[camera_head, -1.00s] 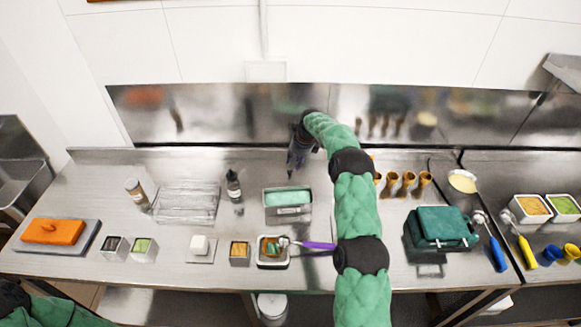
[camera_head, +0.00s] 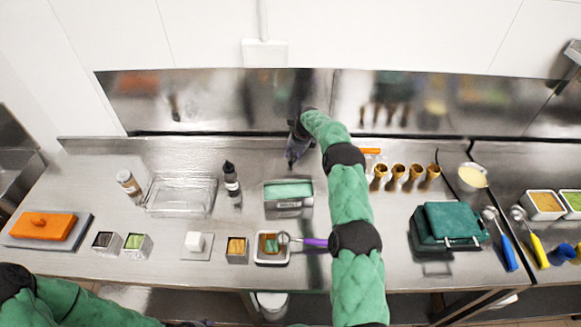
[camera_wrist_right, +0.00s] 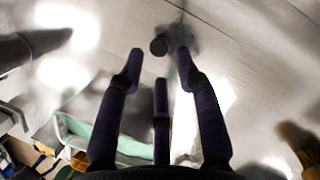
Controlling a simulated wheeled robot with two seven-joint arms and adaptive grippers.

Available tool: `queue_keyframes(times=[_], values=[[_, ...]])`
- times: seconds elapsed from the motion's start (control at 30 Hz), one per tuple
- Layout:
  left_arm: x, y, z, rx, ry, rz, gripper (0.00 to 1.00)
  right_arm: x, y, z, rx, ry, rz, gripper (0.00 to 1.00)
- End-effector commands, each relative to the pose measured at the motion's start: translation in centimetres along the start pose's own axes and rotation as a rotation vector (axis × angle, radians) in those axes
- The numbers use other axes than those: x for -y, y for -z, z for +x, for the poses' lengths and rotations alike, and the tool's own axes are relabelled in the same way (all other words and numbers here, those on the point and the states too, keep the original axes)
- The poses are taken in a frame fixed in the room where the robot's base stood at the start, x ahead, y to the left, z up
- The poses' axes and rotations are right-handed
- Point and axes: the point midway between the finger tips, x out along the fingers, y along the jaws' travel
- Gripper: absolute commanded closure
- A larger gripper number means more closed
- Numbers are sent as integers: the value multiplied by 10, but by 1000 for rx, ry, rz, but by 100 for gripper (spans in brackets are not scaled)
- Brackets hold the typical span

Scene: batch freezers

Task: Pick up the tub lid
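My right gripper (camera_head: 292,160) is above the counter just behind the metal tub of mint-green ice cream (camera_head: 288,204). In the right wrist view my gripper (camera_wrist_right: 159,62) has its purple fingers spread apart with nothing between them. A small round black knob (camera_wrist_right: 159,45) shows just beyond the fingertips, apart from them. I cannot make out a lid plate around it against the shiny metal. In the head view my gripper and arm cover that spot. My left arm is low at the left, and only a dark sliver near the bottom edge may be its gripper.
A clear rectangular tray or cover (camera_head: 181,197) and a dark bottle (camera_head: 231,180) stand left of the tub. Cones (camera_head: 398,174) in a row and a green box (camera_head: 452,222) are on the right. The steel backsplash (camera_head: 235,100) rises close behind my right gripper.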

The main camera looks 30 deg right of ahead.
Motion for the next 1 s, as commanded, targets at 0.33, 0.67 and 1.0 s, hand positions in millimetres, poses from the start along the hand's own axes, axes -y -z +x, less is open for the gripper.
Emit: queue_keyframes(times=[0.33,0.67,1.0], values=[[-2,0,-4,0,0,0,44,-2,2,42,-1,-1,0,66],[-2,0,-4,0,0,0,44,-2,2,48,0,-1,0,66],[-2,0,-4,0,0,0,44,-2,2,48,-1,-1,0,72]])
